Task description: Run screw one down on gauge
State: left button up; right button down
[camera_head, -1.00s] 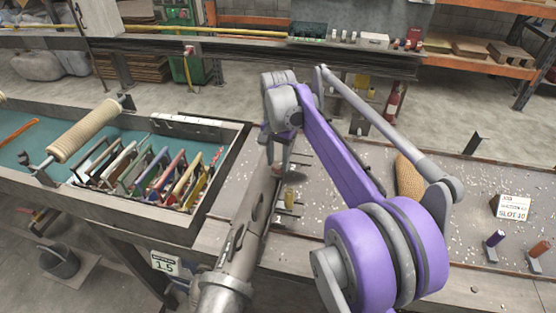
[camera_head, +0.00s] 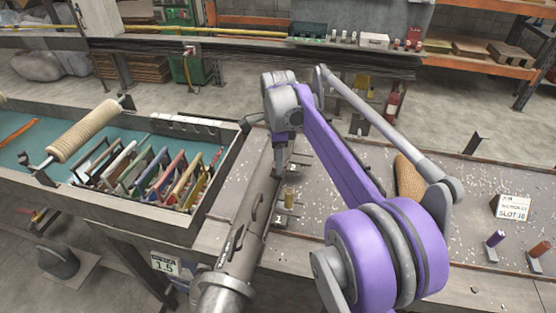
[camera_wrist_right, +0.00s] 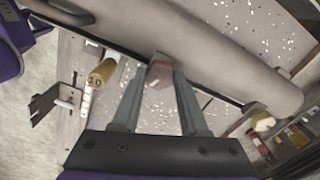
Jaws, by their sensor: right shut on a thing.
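A long grey tube (camera_head: 238,240) lies along the bench from the front toward my right gripper (camera_head: 278,165). In the right wrist view, the right gripper (camera_wrist_right: 160,85) has its two fingers closed on a small pinkish-grey block-shaped piece (camera_wrist_right: 160,72) against the side of the tube (camera_wrist_right: 225,45). Whether this piece is screw one on the gauge I cannot tell. A brass-coloured cylinder (camera_head: 289,196) stands beside the tube; a brass cylinder also shows in the wrist view (camera_wrist_right: 102,72). My left gripper is not in view.
A brown mesh cone (camera_head: 408,180), a box marked slot 10 (camera_head: 512,207), a purple peg (camera_head: 495,239) and an orange peg (camera_head: 539,249) are at right.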

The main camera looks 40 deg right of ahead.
jog(key=m, duration=0.3)
jog(key=shift+m, duration=0.3)
jog(key=m, duration=0.4)
dwell(1.0)
jog(key=shift+c, duration=2.1)
grip_release()
jog(key=shift+r, duration=0.1)
notch_tip(320, 180, up, 11)
jog(key=shift+p, duration=0.35)
